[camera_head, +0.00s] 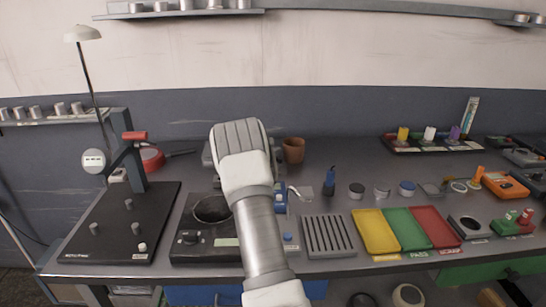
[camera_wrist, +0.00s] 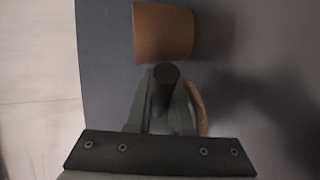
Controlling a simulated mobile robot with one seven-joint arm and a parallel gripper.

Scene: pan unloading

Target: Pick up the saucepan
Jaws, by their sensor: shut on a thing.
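In the wrist view my gripper (camera_wrist: 163,88) is shut on a dark round bar, which looks like the saucepan's handle (camera_wrist: 166,76), its end facing the camera. A brown curved rim (camera_wrist: 198,106) shows beside the right finger and seems to be part of the saucepan; the rest of it is hidden behind my gripper. In the head view my arm covers the gripper and whatever it holds. I cannot tell whether the saucepan is clear of the bench.
A brown pot (camera_head: 293,150) stands just right of my arm; it also shows in the wrist view (camera_wrist: 163,33). A red pan (camera_head: 152,158) lies farther back. Yellow, green and red trays (camera_head: 407,230) are to the right.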

